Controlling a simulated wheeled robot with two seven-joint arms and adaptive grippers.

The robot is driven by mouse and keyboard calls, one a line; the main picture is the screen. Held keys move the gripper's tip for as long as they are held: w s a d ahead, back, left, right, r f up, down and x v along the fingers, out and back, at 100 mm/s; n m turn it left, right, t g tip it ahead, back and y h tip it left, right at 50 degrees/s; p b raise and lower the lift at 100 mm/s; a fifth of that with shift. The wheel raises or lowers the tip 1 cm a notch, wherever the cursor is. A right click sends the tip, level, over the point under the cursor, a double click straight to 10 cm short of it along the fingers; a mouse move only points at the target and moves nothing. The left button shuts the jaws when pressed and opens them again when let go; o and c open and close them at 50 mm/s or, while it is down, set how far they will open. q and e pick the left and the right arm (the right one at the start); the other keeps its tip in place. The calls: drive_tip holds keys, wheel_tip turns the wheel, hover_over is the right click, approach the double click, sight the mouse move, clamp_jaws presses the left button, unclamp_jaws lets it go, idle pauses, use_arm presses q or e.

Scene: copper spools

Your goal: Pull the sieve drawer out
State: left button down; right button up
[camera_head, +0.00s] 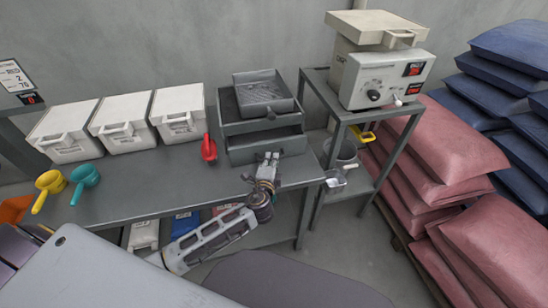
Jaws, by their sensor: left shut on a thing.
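The dark grey sieve box (231,110) stands on the left workbench. A grey tray (252,92) with a patterned floor sits on its top. The sieve drawer (243,153) is low in the box's front, with a dark gap showing above its front panel. My left gripper (268,162) is at the middle of that panel, shut on the drawer's handle. The fingers hide the handle. How far the drawer stands out is hard to tell. My right gripper is not in view.
White lidded bins (120,122) line the bench's back left. A red scoop (208,149) stands left of the box; yellow (50,180) and teal (86,176) scoops lie farther left. A machine (378,78) tops the stand at right, beside stacked pink sacks (440,140). The bench front is largely clear.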

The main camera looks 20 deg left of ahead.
use_arm(q)
drive_tip(key=s+d, duration=0.1)
drive_tip(key=s, duration=0.1)
drive_tip(key=s+d, duration=0.1)
drive_tip(key=s, duration=0.1)
drive_tip(key=s+d, duration=0.2)
drive_tip(key=shift+s+d, duration=0.1)
drive_tip(key=shift+s, duration=0.05)
drive_tip(key=shift+s+d, duration=0.25)
drive_tip(key=shift+s, duration=0.1)
drive_tip(key=shift+s+d, duration=0.1)
drive_tip(key=c, duration=1.5)
unclamp_jaws()
drive_tip(key=shift+v, duration=3.7)
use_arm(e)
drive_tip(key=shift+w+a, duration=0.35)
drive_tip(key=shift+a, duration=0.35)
